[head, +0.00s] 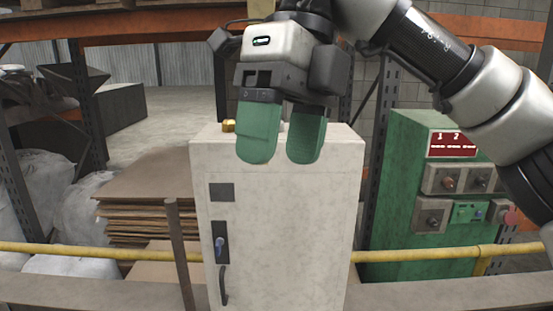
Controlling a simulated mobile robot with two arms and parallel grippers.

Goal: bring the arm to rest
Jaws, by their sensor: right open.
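My right gripper (281,150) hangs in the upper middle of the head view, with two green fingers pointing down. The fingers are apart with a gap between them, and I see nothing held. They show in front of the upper part of a pale cabinet (285,230). I cannot tell whether they touch it. My right arm reaches in from the right edge and bends over at the top. My left gripper does not show.
The cabinet has a dark handle (223,285) and a lock plate (220,242). A small brass piece (229,126) is at its top. A yellow rail (410,256) crosses the front. A green control box (400,190) stands right, stacked cardboard (145,200) left.

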